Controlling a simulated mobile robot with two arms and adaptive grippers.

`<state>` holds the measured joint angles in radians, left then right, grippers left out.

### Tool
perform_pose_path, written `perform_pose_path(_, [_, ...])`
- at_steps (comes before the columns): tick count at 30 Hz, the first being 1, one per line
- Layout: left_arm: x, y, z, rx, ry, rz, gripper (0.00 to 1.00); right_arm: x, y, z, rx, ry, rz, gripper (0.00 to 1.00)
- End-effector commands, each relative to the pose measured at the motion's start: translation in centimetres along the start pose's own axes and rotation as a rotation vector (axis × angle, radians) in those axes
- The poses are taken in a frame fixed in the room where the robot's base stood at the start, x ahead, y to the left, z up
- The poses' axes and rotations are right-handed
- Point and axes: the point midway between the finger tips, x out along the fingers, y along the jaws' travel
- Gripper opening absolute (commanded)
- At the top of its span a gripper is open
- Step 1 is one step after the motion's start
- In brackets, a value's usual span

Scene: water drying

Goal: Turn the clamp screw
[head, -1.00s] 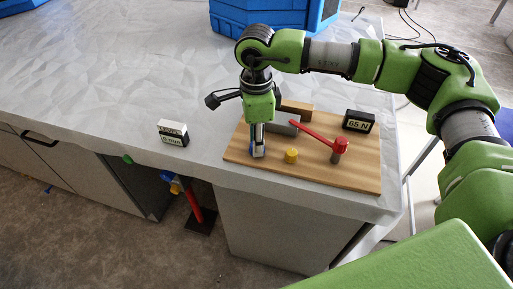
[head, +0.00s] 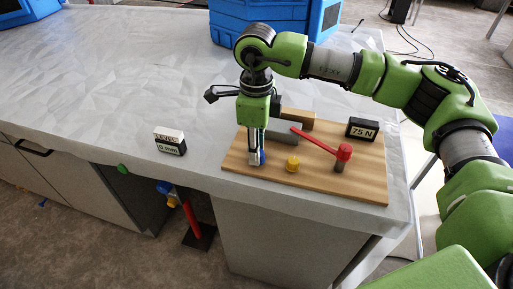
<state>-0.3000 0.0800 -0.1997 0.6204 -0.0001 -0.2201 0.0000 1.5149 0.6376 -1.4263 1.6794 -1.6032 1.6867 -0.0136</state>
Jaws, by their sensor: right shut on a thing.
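My right gripper (head: 256,161) points straight down at the front left of a wooden board (head: 365,187). It is shut on a small blue knob (head: 262,157), which seems to be the clamp screw and is mostly hidden by the fingers. Behind it on the board are a grey block (head: 284,136) and a brown wooden block (head: 299,121). A yellow knob (head: 292,163) stands just right of the gripper, apart from it. A black display (head: 362,128) at the board's back right reads 75 N. My left gripper is not in view.
A red lever (head: 318,142) with a red-topped post (head: 342,155) is on the board's right side. A small level display (head: 170,142) stands on the grey bench (head: 120,75) to the left. A blue crate (head: 272,20) is at the back.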

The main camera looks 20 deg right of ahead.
Motion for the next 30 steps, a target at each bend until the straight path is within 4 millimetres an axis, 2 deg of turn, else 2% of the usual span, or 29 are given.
perform_pose_path(5, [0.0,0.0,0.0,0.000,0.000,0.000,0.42,-0.2,-0.1,0.1,0.000,-0.003,-0.003,0.04])
perform_pose_path(6, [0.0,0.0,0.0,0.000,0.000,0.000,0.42,-0.2,-0.1,0.1,0.000,-0.003,-0.003,0.36])
perform_pose_path(7, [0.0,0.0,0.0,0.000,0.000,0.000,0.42,-0.2,-0.1,0.1,0.000,-0.003,-0.003,0.42])
perform_pose_path(16, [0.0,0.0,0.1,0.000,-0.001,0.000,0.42,-0.1,0.0,0.0,-0.001,-0.001,-0.001,0.42])
perform_pose_path(20, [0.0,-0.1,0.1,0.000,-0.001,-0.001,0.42,-0.7,-0.1,0.1,-0.001,-0.003,-0.002,0.42])
perform_pose_path(23, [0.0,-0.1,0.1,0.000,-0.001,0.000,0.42,-2.0,-0.1,0.1,-0.001,-0.003,-0.002,0.42])
perform_pose_path(30, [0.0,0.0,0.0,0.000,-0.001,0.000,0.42,-7.2,-0.1,0.1,-0.001,-0.005,-0.004,0.42])
